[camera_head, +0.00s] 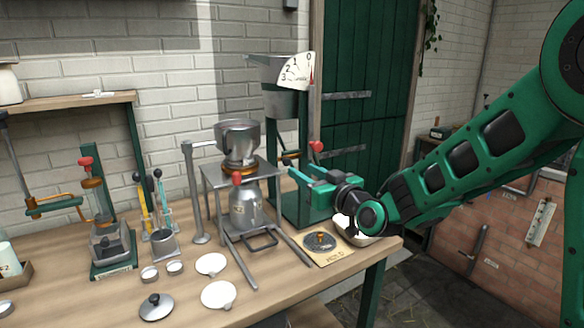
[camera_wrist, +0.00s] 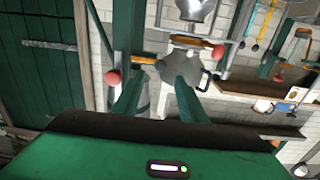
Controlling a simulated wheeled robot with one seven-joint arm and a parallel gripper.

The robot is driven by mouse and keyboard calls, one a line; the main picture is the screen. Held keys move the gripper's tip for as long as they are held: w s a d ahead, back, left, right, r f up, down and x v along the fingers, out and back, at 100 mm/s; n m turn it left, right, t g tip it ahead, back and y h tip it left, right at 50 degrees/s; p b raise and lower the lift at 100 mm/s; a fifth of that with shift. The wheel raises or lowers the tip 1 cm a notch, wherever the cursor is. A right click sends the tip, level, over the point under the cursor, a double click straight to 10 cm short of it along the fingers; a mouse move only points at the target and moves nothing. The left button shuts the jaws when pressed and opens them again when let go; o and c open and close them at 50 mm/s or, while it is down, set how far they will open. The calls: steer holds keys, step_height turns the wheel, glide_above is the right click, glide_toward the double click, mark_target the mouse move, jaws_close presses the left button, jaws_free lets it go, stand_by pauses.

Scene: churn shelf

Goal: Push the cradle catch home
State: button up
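My gripper (camera_head: 291,172) reaches in from the right, level with the funnel stand and in front of the green scale post. Its two fingers stand apart with nothing held, as the wrist view (camera_wrist: 157,88) also shows. A metal stand (camera_head: 212,175) holds a steel funnel (camera_head: 238,140) over a metal can (camera_head: 245,210). A red knob (camera_head: 237,180) sits at its front, with an orange ring above. Another red knob (camera_head: 316,147) is on the scale post, close to my gripper. No label tells which knob is the cradle catch.
A dial hopper (camera_head: 285,100) stands behind my gripper. A press with a red knob (camera_head: 85,161) stands at left. A small board with a dark disc (camera_head: 320,241), several pale discs and a lid (camera_head: 156,306) lie on the bench. The front bench edge is mostly clear.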

mark_target(288, 162)
steer(key=x, duration=0.7)
steer(key=shift+w, duration=0.1)
